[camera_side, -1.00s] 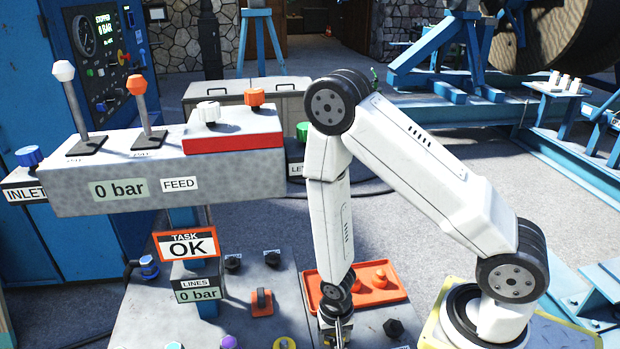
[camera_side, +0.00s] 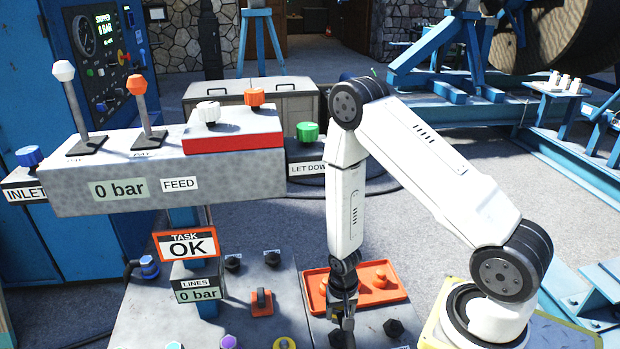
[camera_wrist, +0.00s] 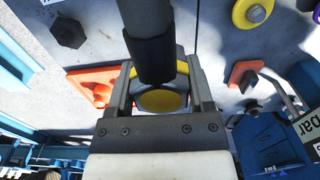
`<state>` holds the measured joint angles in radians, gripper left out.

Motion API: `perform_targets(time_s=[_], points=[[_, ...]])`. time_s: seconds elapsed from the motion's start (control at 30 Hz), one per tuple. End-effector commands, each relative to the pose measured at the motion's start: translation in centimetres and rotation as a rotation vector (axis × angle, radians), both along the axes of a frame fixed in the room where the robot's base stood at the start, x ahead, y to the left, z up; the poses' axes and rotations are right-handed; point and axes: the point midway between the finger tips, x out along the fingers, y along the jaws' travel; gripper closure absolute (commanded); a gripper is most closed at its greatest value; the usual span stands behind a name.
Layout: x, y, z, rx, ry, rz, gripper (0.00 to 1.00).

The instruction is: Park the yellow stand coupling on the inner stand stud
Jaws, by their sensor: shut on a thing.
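The yellow coupling (camera_wrist: 160,101) sits between the fingers of my gripper (camera_wrist: 160,92) in the wrist view, with a dark sleeve and grey hose (camera_wrist: 148,15) running from it. My gripper is shut on it. In the side view my gripper (camera_side: 343,312) is above the bench, in front of the red tray; the coupling is not clearly visible there. A black hex stud (camera_side: 393,327) stands to the right of my gripper and also shows in the wrist view (camera_wrist: 68,32). A dark stud (camera_side: 338,339) is partly hidden below my gripper. I cannot tell which is the inner one.
The red tray (camera_side: 398,293) holds orange cones. An orange clip (camera_side: 262,303) and a yellow ring-shaped fitting (camera_side: 284,343) are to the left on the bench. The grey valve block (camera_side: 130,188) with levers stands at upper left. Open floor lies behind the bench.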

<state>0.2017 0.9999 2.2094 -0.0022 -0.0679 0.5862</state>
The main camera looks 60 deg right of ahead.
Motion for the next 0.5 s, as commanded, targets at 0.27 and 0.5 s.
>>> perform_targets(time_s=[0.27, 0.5], points=[[0.18, -1.10, -0.31, 0.000, 0.000, 0.001, 1.00], [0.19, -1.07, -0.56, 0.000, 0.000, 0.001, 1.00]])
